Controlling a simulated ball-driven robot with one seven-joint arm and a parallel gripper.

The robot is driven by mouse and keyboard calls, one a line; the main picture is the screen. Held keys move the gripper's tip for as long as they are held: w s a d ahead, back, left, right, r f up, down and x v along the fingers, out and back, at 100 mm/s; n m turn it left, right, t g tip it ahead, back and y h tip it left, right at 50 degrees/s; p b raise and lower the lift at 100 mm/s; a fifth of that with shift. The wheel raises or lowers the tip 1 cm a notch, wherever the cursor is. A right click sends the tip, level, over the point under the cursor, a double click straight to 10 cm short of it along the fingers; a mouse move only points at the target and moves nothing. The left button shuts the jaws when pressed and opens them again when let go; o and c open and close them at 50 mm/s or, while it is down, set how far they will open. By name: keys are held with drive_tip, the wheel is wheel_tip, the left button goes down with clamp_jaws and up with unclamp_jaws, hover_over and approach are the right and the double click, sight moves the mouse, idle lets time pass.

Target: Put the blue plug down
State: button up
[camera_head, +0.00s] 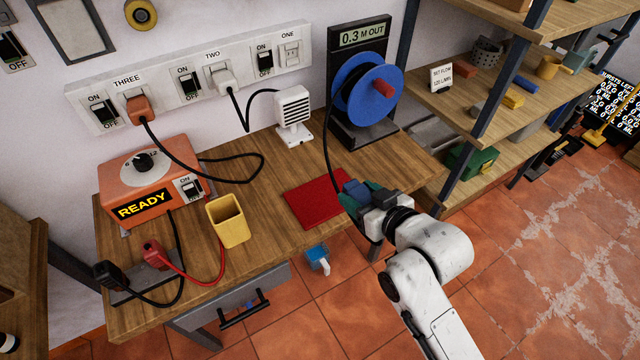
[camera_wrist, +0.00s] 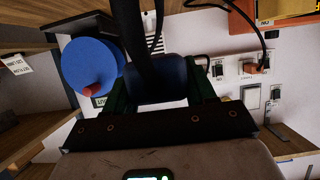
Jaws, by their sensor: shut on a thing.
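The blue plug (camera_head: 355,187) is in my gripper (camera_head: 360,197), near the bench's right front edge. A black cable runs from the plug up to the blue reel (camera_head: 366,86) on its dark stand, whose display reads "0.3 M OUT". In the wrist view the plug (camera_wrist: 157,78) sits between the two green fingers of my gripper (camera_wrist: 158,90), which are shut on it, with its dark cable leading away. A red mat (camera_head: 316,201) lies on the bench just left of my gripper, bare on top. Whether the plug touches the bench is hidden.
The wooden bench (camera_head: 270,182) also carries a yellow cup (camera_head: 228,222), an orange box (camera_head: 150,184) reading "READY", a small white heater-like unit (camera_head: 293,112) and two clips on leads. A shelf unit (camera_head: 500,130) stands right. A small blue item (camera_head: 316,257) shows beyond the bench's front edge.

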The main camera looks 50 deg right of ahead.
drive_tip(key=d+p+x, duration=0.2)
drive_tip(key=x, duration=0.8)
hover_over(335, 192)
wheel_tip(335, 192, down, 5)
drive_tip(key=shift+f, duration=0.1)
drive_tip(key=shift+w+f, duration=0.1)
drive_tip(key=shift+f, duration=1.6)
drive_tip(key=shift+f, duration=0.1)
drive_tip(key=shift+f, duration=0.15)
drive_tip(key=o, duration=1.2)
drive_tip(key=shift+c, duration=0.2)
